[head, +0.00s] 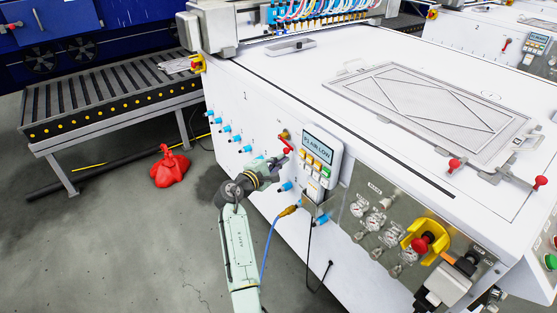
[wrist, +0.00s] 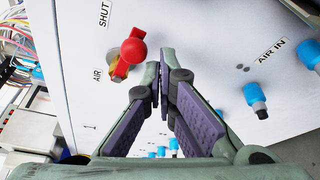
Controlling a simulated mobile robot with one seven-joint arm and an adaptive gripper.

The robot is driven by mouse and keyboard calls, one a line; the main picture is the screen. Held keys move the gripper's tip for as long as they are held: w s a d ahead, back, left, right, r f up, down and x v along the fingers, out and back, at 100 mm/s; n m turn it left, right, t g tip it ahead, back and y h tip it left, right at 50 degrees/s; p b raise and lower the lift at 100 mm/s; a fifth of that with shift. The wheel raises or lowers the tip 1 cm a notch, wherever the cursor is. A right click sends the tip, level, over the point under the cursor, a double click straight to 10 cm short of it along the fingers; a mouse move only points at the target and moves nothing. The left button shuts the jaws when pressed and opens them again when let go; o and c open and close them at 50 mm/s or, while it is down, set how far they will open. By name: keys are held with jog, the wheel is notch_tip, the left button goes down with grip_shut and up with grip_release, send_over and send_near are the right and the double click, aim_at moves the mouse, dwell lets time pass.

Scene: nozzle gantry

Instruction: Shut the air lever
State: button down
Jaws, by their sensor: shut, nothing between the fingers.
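The air lever (wrist: 133,50) is a red handle on a brass-yellow valve, mounted on the white cabinet side. In the wrist view the labels AIR (wrist: 97,75) and SHUT (wrist: 103,16) stand beside it, and the handle slants up and right from the valve. In the head view the lever (head: 285,138) is just left of the keypad display. My gripper (wrist: 162,74) is shut and empty, its fingertips close together just right of the lever. I cannot tell whether they touch it. In the head view my gripper (head: 283,158) reaches up to the panel just below the lever.
The keypad (head: 320,155) reading PLAIN LOW is close right of my gripper. Blue fittings (head: 237,138) stick out along the panel. A blue hose (head: 268,240) hangs beside my arm. A gauge panel (head: 380,225) is farther right. A red bag (head: 168,170) lies on the floor at left.

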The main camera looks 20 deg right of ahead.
notch_tip(320, 180, down, 4)
jog(key=b, duration=0.2)
jog(key=s+a+r+b, duration=0.1)
jog(key=s+a+r, duration=0.2)
jog(key=a, duration=0.6)
jog(key=shift+r, duration=0.35)
